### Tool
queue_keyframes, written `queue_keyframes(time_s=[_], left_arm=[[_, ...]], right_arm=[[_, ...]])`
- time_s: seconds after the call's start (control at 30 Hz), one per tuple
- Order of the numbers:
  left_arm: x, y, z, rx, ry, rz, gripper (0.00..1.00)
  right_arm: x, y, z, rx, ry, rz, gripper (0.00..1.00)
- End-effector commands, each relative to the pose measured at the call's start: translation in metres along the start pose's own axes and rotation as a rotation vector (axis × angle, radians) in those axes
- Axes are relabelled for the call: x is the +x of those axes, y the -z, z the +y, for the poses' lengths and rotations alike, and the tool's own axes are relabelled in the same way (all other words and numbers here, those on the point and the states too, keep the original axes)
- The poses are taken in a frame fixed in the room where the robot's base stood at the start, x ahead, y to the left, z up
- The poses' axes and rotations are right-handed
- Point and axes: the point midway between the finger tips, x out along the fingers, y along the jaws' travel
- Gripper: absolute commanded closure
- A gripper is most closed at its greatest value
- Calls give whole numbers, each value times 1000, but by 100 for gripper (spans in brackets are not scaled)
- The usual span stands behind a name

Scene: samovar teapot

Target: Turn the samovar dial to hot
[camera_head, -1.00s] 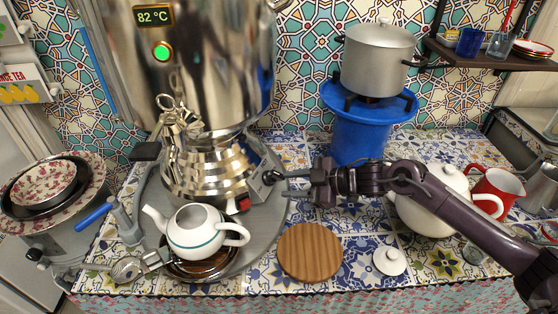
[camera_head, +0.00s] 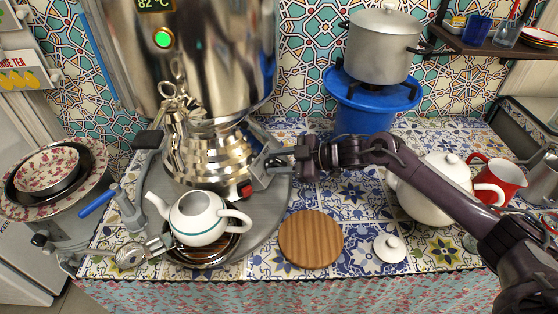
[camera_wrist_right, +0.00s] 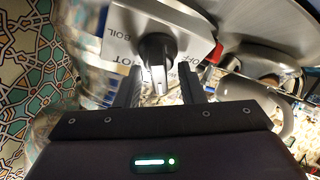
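The samovar (camera_head: 205,155) is a large shiny metal urn at the left of the head view, with a lit green light and a display of 82 °C. Its control box sticks out low on the right side. In the right wrist view the dial (camera_wrist_right: 157,50) is a black knob on a pale plate marked OFF, HOT and BOIL. My right gripper (camera_wrist_right: 158,82) is open, with one finger on each side of the knob; I cannot tell whether they touch it. In the head view the right gripper (camera_head: 284,160) is at the box. My left gripper is not in view.
A white teapot (camera_head: 198,220) stands in front of the samovar. A red switch (camera_head: 246,190) is low on the box. A wooden board (camera_head: 310,239) lies to the right. A white pot (camera_head: 425,205) and red jug (camera_head: 500,180) stand under and beyond my right arm.

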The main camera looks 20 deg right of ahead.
Motion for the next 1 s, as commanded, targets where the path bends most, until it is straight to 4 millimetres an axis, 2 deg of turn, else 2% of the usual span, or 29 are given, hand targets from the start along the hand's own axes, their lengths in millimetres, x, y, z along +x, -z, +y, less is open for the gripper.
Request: queue_keyframes(time_s=[0.1,0.33,0.67,1.0], left_arm=[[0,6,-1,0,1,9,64],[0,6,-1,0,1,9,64],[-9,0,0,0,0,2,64],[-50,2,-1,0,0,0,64]], right_arm=[[0,0,0,0,0,0,66],[0,0,0,0,0,-1,96],[-1,2,0,46,-14,-2,97],[-2,5,3,272,-92,-2,97]])
